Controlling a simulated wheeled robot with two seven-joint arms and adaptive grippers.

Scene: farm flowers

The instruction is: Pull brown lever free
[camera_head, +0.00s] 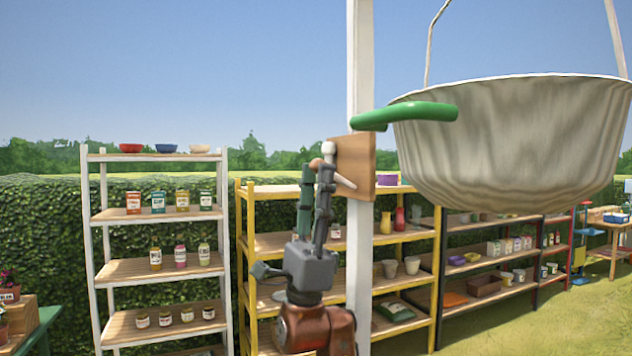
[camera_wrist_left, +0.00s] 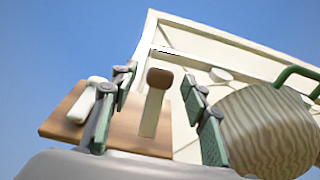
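The brown lever (camera_wrist_left: 158,82) has a brown grip on a pale shaft and stands on a wooden board (camera_wrist_left: 130,130). In the head view its brown tip (camera_head: 317,163) shows by the board (camera_head: 357,162) on a white post. A second lever with a white knob (camera_wrist_left: 88,98) is left of it in the wrist view, and its knob (camera_head: 328,148) also shows in the head view. My left gripper (camera_head: 316,172) is open, its fingers on both sides of the brown lever, with visible gaps in the wrist view (camera_wrist_left: 157,88). The right gripper is out of view.
A large metal tub (camera_head: 510,140) with a green handle (camera_head: 410,113) hangs right of the white post (camera_head: 360,60). A white shelf (camera_head: 150,270) and a yellow shelf (camera_head: 275,243) with jars and pots stand behind. A hedge is at the back.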

